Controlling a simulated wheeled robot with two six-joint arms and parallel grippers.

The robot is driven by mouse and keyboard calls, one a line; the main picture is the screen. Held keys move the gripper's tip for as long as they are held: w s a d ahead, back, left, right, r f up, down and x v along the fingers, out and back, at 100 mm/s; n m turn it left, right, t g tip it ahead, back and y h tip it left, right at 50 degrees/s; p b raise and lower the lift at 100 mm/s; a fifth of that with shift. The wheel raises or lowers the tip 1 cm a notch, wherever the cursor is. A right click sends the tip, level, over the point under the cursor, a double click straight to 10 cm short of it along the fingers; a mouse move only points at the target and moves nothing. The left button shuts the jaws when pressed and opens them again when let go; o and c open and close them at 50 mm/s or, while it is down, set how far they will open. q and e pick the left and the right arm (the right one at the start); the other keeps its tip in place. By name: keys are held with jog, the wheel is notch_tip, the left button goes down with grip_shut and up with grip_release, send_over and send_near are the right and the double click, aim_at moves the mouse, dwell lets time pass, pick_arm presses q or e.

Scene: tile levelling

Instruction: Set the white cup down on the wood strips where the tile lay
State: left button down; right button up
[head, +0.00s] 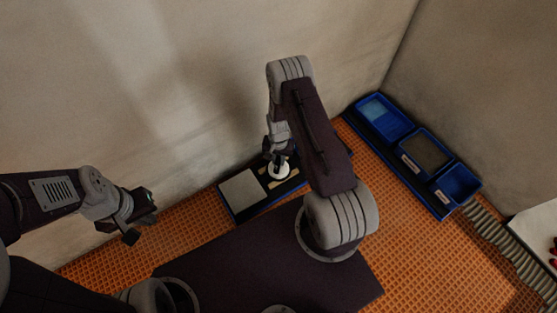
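The white cup (279,173) is at the right part of a dark tray (228,208) by the wall. My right gripper (278,160) points down onto the cup from above, its dark fingers at the cup's top, and looks shut on it. Pale wood strips (264,184) show beside and partly under the cup in the picture. I cannot tell whether the cup touches them. A light grey square tile (243,193) lies in the left part of the tray. My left gripper (143,217) is at the left, away from the tray, with its fingers apart and empty.
A blue rack with several bins (425,150) stands at the right along the wall. A ribbed grey strip (500,240) and a white surface (535,232) with red items lie at the far right. The floor is orange grid (430,262).

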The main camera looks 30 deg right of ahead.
jog(key=o, duration=0.4)
jog(key=s+a+r+n+p, duration=0.2)
jog(key=r+p, duration=0.2)
jog(key=r, duration=1)
jog(key=s+a+r+n+p, duration=0.15)
jog(key=r+p, duration=0.25)
jog(key=r, duration=1)
jog(key=s+a+r+n, duration=0.1)
jog(key=s+r, duration=0.1)
jog(key=s, duration=0.1)
jog(key=s+a+r+n, duration=0.1)
jog(key=s+r+n, duration=0.1)
jog(key=s+r, duration=0.1)
jog(key=s+a+r+n+t, duration=0.1)
jog(key=s+a+r, duration=0.1)
jog(key=s, duration=0.1)
jog(key=shift+s+r+n, duration=0.15)
jog(key=shift+r+n, duration=0.1)
